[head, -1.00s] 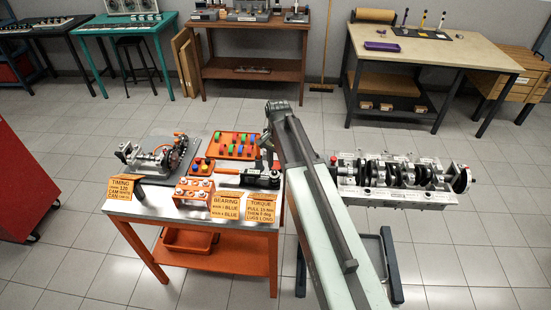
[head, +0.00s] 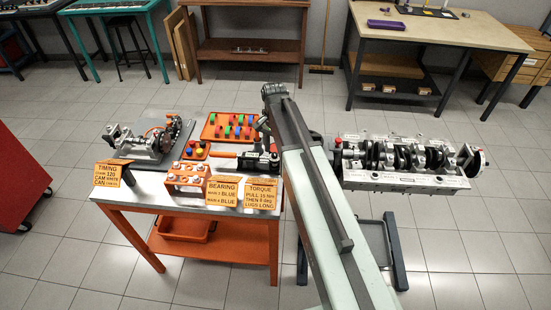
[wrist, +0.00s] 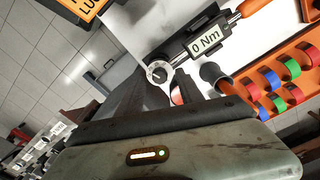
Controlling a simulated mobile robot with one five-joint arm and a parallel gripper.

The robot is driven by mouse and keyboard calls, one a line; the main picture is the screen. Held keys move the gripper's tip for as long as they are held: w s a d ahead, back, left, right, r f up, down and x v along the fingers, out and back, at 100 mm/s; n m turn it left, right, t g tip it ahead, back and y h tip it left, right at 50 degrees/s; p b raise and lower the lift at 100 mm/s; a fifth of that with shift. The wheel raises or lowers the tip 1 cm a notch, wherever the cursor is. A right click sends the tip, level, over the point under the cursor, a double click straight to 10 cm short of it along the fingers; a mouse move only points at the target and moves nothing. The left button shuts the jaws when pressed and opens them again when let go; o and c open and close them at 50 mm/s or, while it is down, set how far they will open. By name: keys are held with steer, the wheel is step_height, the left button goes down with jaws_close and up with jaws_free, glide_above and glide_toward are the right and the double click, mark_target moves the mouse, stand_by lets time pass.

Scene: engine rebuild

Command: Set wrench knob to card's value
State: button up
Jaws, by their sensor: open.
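The torque wrench (head: 258,161) lies at the right end of the steel-topped bench. In the wrist view its grey body carries a display label (wrist: 205,42) reading 0 Nm, with an orange handle (wrist: 252,7) at the upper right. A round ringed end (wrist: 158,72), perhaps the knob, shows between the fingers of my gripper (wrist: 161,79). The fingers are open; I cannot tell whether they touch it. In the head view my arm mostly hides the gripper.
Timing card (head: 108,174) and bearing card (head: 222,190) stand along the front edge. An orange tray (head: 212,137) of coloured shells lies behind the wrench. A timing assembly (head: 152,142) sits left. An engine block with crankshaft (head: 400,178) stands right of my arm. Floor between benches is clear.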

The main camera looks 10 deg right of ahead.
steer(key=shift+f, duration=0.85)
steer(key=shift+r, duration=0.15)
jaws_close()
steer(key=shift+n, duration=0.3)
steer(key=n, duration=0.3)
steer(key=shift+n, duration=2.1)
